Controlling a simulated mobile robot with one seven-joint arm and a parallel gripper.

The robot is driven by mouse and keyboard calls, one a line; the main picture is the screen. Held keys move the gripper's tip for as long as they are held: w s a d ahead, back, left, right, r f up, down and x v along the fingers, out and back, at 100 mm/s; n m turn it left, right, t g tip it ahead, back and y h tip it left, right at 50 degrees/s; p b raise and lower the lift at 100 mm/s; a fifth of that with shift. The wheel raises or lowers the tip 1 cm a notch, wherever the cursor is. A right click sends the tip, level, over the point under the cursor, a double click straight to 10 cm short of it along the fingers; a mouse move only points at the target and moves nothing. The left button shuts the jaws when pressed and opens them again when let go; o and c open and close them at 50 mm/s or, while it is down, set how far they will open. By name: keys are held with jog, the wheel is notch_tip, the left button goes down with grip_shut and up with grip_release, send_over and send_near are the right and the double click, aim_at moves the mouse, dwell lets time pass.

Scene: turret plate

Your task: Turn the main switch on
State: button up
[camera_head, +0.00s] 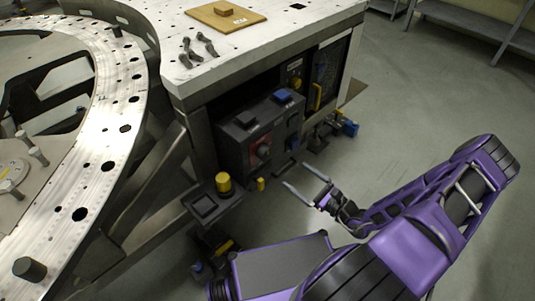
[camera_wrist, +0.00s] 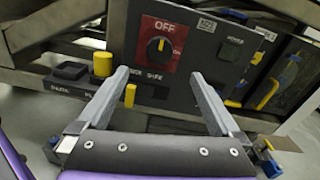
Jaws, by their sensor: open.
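The main switch (camera_wrist: 160,48) is a round black knob on a red plate marked OFF, on the dark front panel of a control box. A light mark on the knob stands about upright, towards the OFF label. In the head view the switch (camera_head: 262,150) shows small on the box under the white table. My gripper (camera_wrist: 160,74) is open and empty, its two fingers spread and pointing at the panel below the switch. In the head view my gripper (camera_head: 294,174) is in front of the box, apart from it, to the right of and lower than the switch.
A yellow button (camera_wrist: 102,64) stands on a ledge left of the switch, and a small yellow piece (camera_wrist: 130,95) is below. Right of the switch are a black block (camera_wrist: 230,49) and yellow handles. The white table (camera_head: 250,45) overhangs the box.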

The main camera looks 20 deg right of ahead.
aim_at(268, 154)
jog(key=b+x, duration=0.1)
jog(key=x, duration=1.3)
jog(key=c, duration=1.3)
jog(key=shift+c, duration=0.2)
